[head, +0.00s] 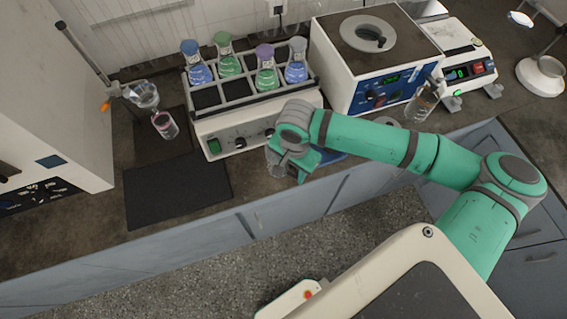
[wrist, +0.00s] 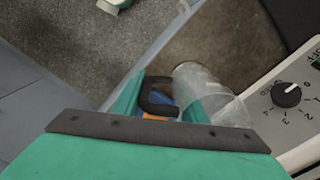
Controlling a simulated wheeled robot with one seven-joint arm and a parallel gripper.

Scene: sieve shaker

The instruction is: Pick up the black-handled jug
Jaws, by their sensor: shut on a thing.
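The black-handled jug is a clear, see-through vessel (wrist: 205,82) with a black handle (wrist: 156,88), seen in the wrist view just beyond my gripper. My gripper (wrist: 163,105) is shut on the jug, with its green fingers on either side of the handle. In the head view my gripper (head: 298,168) is in front of the shaker, near the counter's front edge, and part of the clear jug (head: 273,163) shows at its left. My arm hides much of the jug there. I cannot tell whether its base touches the counter.
The shaker (head: 237,133) with several coloured flasks stands behind my gripper. A white device with a round top opening (head: 350,75) is to its right. A dark mat (head: 178,190) lies bare at left. A small pink-tinted beaker (head: 165,125) stands beneath a funnel.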

